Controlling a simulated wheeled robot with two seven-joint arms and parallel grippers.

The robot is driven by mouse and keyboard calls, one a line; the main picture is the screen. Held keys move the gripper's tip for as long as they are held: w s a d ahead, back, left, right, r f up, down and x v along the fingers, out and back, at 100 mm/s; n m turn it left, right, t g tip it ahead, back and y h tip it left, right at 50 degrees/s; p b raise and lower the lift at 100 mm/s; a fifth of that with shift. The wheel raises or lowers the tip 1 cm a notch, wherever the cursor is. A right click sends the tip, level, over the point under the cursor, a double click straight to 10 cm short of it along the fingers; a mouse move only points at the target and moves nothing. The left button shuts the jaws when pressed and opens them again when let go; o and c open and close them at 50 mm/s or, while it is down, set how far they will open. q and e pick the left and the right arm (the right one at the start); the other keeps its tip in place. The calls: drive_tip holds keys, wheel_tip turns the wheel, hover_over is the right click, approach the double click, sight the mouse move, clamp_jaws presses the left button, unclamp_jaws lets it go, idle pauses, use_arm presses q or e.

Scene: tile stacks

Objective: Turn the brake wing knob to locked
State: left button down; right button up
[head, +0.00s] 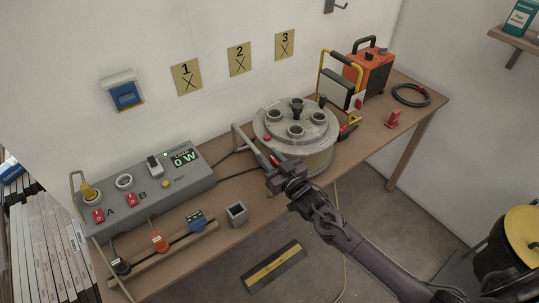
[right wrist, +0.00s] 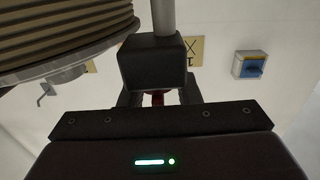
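The cable drum (head: 322,158) stands on the bench with a grey frame (head: 243,143) at its left side. A small red part (head: 275,161), which looks like the wing knob, shows at the frame's lower end, right by my right gripper (head: 273,178). In the right wrist view a dark block (right wrist: 152,62) on a grey post hides most of the red knob (right wrist: 154,98). The knob shows between my right gripper's two fingers, with a gap visible beside it. The knob's wings and its setting are hidden. My left gripper is not in view.
A grey control box (head: 190,190) with red switches and a lit display is at the left.

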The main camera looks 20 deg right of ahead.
drive_tip(key=shift+w, duration=0.25)
clamp_jaws()
